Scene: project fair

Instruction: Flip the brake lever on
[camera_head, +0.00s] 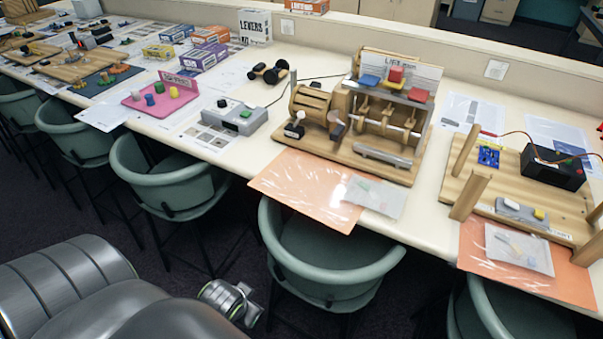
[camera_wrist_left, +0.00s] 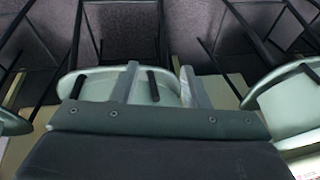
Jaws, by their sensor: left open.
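A wooden lift machine (camera_head: 365,115) stands on its wooden base on the long table, right of centre in the head view. It has a wooden drum at left, upright wooden discs, and red and blue blocks on top. A small lever-like piece (camera_head: 337,130) stands beside the drum, and a small black-and-white part (camera_head: 294,130) sits at the base's left front; I cannot tell which is the brake lever. My left gripper (camera_wrist_left: 160,85) is open and empty in the left wrist view, over chairs and floor. My left arm crosses the bottom left of the head view. My right gripper is not visible.
Green chairs (camera_head: 325,250) line the table's front edge. An orange sheet (camera_head: 305,188) with a plastic bag lies before the machine. A grey box (camera_head: 234,118) stands to its left, and another wooden kit with a black box (camera_head: 553,167) to its right.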

